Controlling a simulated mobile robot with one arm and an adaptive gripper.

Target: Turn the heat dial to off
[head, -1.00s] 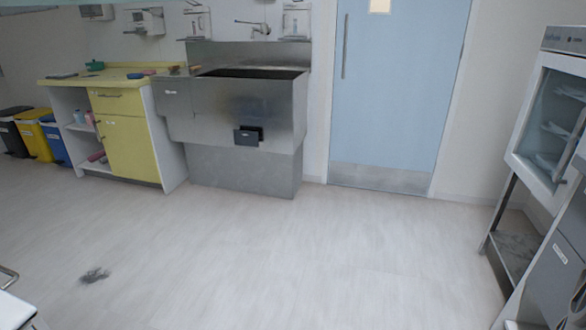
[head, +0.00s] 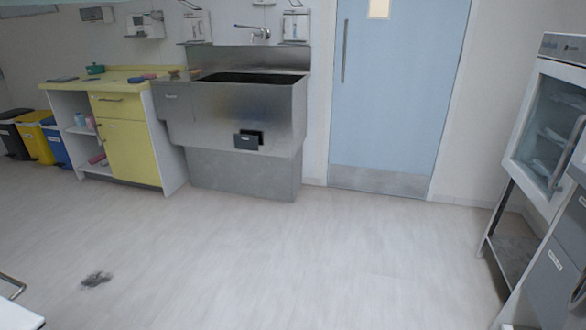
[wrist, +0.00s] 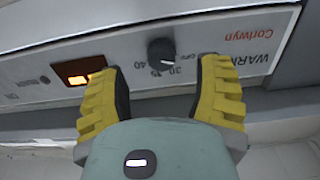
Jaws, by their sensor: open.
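The heat dial (wrist: 161,52) is a round black knob with a light pointer mark. It sits on a pale control panel (wrist: 215,75) in the wrist view, with numbers such as 30 and 40 beside it. My gripper (wrist: 160,70) has yellow ribbed fingers, open and spread to either side below the dial in the picture. The dial lies between and just beyond the fingertips, and I cannot tell whether either finger touches it.
On the panel, an orange lit display (wrist: 78,72) is left of the dial. In the head view, a glass-fronted cabinet (head: 548,130) stands at right, a steel sink (head: 235,110) and yellow cupboard (head: 130,150) at the back, a blue door (head: 395,90) beside them. The middle floor is clear.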

